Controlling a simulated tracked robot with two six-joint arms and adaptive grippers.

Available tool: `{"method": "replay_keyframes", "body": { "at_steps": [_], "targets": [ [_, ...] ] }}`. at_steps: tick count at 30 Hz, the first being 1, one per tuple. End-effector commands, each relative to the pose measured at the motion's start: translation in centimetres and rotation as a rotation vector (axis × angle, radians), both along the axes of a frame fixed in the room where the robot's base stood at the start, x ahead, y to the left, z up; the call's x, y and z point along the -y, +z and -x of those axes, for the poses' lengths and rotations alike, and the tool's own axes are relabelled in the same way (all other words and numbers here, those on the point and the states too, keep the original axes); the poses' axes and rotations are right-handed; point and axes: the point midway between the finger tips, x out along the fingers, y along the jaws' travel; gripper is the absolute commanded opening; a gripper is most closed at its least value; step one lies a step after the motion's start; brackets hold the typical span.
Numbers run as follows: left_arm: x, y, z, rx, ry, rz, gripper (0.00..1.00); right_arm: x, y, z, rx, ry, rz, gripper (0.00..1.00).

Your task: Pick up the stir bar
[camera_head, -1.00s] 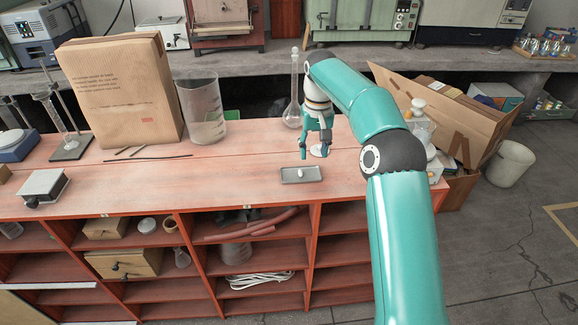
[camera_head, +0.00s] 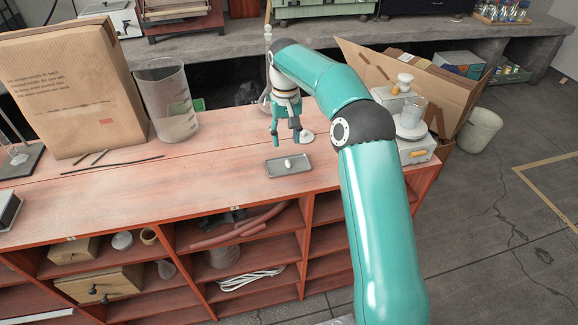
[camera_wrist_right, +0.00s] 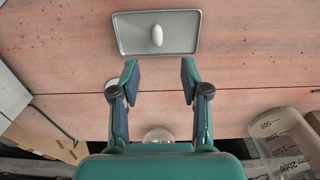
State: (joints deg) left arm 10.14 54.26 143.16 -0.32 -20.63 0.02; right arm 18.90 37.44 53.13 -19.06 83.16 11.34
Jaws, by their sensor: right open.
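The stir bar (camera_head: 288,163) is a small white oval piece lying in a shallow grey tray (camera_head: 273,169) on the reddish bench top. In the right wrist view the stir bar (camera_wrist_right: 157,36) lies near the middle of the tray (camera_wrist_right: 126,36), ahead of my fingertips. My right gripper (camera_head: 285,141) is open and empty, above the bench just behind the tray in the head view. In the right wrist view its two fingers (camera_wrist_right: 159,82) are spread apart, short of the tray's near edge. My left gripper is not in view.
A glass beaker (camera_head: 166,101) and a large paper bag (camera_head: 65,90) stand left on the bench (camera_head: 120,200). A tall flask (camera_head: 267,60) stands behind my right gripper. A white-topped instrument (camera_head: 417,148) stands at the right end.

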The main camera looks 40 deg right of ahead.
Motion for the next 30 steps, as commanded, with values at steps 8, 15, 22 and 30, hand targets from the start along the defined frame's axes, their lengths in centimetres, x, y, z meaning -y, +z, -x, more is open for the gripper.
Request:
{"method": "replay_keyframes", "body": {
  "at_steps": [8, 15, 22, 30],
  "targets": [
    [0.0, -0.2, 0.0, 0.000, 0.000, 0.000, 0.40, -0.1, -3.1, -0.1, 0.000, 0.003, 0.001, 0.46],
    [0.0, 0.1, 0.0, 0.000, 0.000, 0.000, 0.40, -0.1, -5.1, 0.4, -0.003, 0.003, -0.001, 0.46],
    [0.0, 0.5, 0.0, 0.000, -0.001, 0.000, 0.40, -0.1, -7.9, 0.6, 0.000, 0.003, 0.001, 0.46],
    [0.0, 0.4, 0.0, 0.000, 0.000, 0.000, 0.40, -0.1, -8.3, 0.5, 0.002, 0.004, 0.001, 0.46]
  ]
}}
